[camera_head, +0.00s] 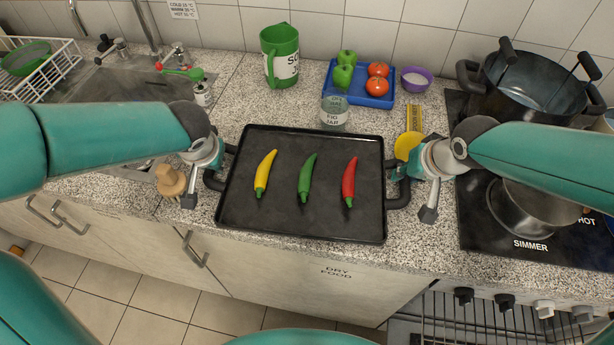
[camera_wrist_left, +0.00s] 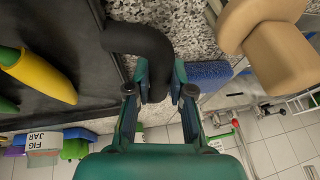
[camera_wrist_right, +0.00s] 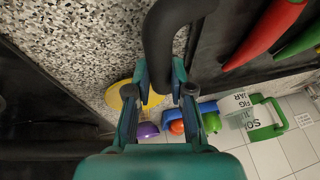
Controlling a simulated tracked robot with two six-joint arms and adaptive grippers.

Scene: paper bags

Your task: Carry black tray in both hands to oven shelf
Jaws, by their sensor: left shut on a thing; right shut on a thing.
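The black tray (camera_head: 283,215) lies across the speckled counter in the head view, its near edge at the counter's front. A yellow chili (camera_head: 265,174), a green chili (camera_head: 307,178) and a red chili (camera_head: 349,181) lie apart on it. My left gripper (camera_head: 213,170) is shut on the tray's left handle; the black handle (camera_wrist_left: 145,42) shows between its fingers in the left wrist view. My right gripper (camera_head: 398,178) is shut on the tray's right handle; that handle (camera_wrist_right: 158,40) shows between its fingers in the right wrist view.
Behind the tray stand a glass jar (camera_head: 334,112), a blue tray (camera_head: 374,99) of vegetables and a green jug (camera_head: 281,55). A wooden brush (camera_head: 170,181) is at left. The hob (camera_head: 535,235) with pots is at right, above oven knobs (camera_head: 504,300).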

